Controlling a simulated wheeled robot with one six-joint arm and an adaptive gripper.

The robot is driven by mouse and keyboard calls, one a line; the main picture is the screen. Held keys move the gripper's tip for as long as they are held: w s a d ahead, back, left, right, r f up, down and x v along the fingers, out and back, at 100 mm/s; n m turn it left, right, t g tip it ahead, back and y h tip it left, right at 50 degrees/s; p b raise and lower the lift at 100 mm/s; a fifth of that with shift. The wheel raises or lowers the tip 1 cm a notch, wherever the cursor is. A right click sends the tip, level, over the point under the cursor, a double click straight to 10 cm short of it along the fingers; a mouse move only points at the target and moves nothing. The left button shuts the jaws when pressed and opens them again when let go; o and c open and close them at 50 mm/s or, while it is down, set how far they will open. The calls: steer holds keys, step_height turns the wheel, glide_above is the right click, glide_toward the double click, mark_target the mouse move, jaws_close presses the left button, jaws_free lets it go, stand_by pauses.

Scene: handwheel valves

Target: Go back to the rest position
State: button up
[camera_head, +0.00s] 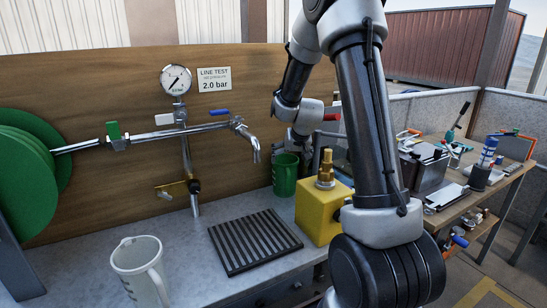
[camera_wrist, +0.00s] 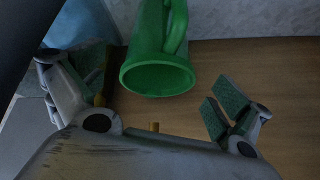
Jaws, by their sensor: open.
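My gripper (camera_head: 297,141) is at the back of the bench, just above and beside the green mug (camera_head: 286,174), partly hidden by my own arm. In the wrist view, the two fingers of my gripper (camera_wrist: 160,86) are spread apart with nothing held between them. The green mug (camera_wrist: 158,70) appears upside down there, its rim toward the gripper and its handle at the top. I cannot tell whether a finger touches the mug.
A yellow block (camera_head: 318,209) with a brass fitting stands right of a black drip grate (camera_head: 254,241). A pale jug (camera_head: 138,270) stands at front left. A pipe with a tap (camera_head: 245,132) and a gauge (camera_head: 175,80) runs before the wooden board. A cluttered side bench is at right.

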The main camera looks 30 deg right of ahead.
steer(key=s+a+r+n+y, duration=0.1)
steer(key=s+a+r, duration=0.2)
steer(key=s+r, duration=0.35)
steer(key=s+a+r+n, duration=0.1)
steer(key=s+a+r, duration=0.3)
steer(key=s+r, duration=0.25)
steer(key=s+a+r+n+g, duration=0.1)
steer(key=s, duration=1)
steer(key=s+a+r+n+g, duration=0.1)
steer(key=s+r, duration=0.1)
steer(key=s, duration=1)
steer(key=shift+s+a, duration=0.25)
steer(key=shift+a, duration=0.1)
